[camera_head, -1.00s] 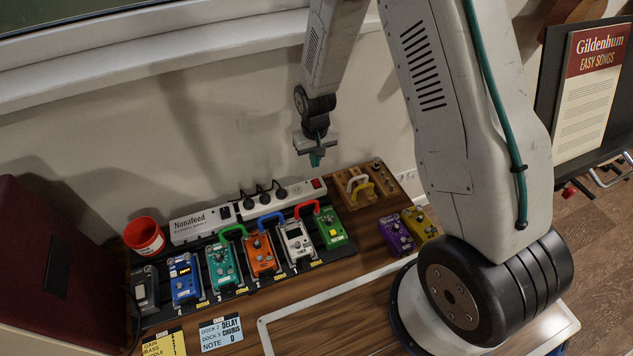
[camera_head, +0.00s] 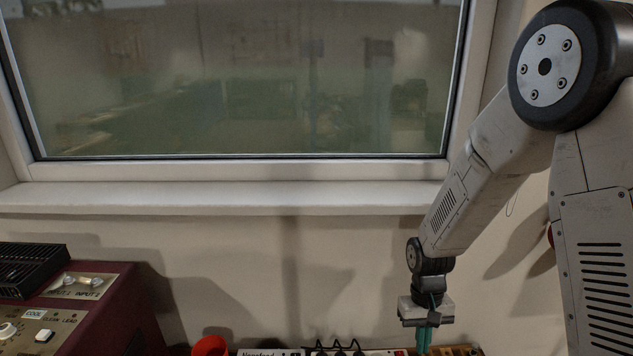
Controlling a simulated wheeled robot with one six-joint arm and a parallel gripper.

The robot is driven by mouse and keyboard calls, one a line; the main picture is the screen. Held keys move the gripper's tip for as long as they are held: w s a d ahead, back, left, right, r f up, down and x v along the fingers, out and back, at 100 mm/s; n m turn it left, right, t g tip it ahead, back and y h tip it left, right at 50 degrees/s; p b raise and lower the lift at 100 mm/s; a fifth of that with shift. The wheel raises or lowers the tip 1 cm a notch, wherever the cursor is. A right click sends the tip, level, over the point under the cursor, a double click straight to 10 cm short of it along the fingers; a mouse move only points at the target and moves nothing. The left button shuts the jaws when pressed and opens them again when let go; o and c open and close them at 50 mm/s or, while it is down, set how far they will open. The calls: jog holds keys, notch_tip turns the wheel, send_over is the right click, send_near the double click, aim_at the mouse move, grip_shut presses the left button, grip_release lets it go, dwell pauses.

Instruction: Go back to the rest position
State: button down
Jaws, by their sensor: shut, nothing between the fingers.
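My gripper (camera_head: 424,338) hangs at the lower right of the head view, pointing down, with its green fingers together and nothing visible between them. It is in front of the wall, above the back edge of the bench near the power strip (camera_head: 372,352). The fingertips reach close to the bottom edge of the picture. My arm comes down to it from the upper right, bent at a large dark joint.
A dark red amplifier (camera_head: 105,318) with knobs stands at the lower left. A red cup (camera_head: 210,346) shows at the bottom edge. A window (camera_head: 240,80) and white sill (camera_head: 230,199) span the wall behind.

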jog(key=s+d+r+t, duration=0.1)
jog(key=s+r+t, duration=0.1)
jog(key=s+r, duration=0.8)
jog(key=s+d+r+t, duration=0.1)
jog(key=s+r+t, duration=0.1)
jog(key=s+r, duration=0.9)
notch_tip(320, 180, up, 8)
jog(key=shift+s+d+f, duration=0.1)
jog(key=shift+s+d, duration=0.15)
jog(key=shift+d, duration=0.05)
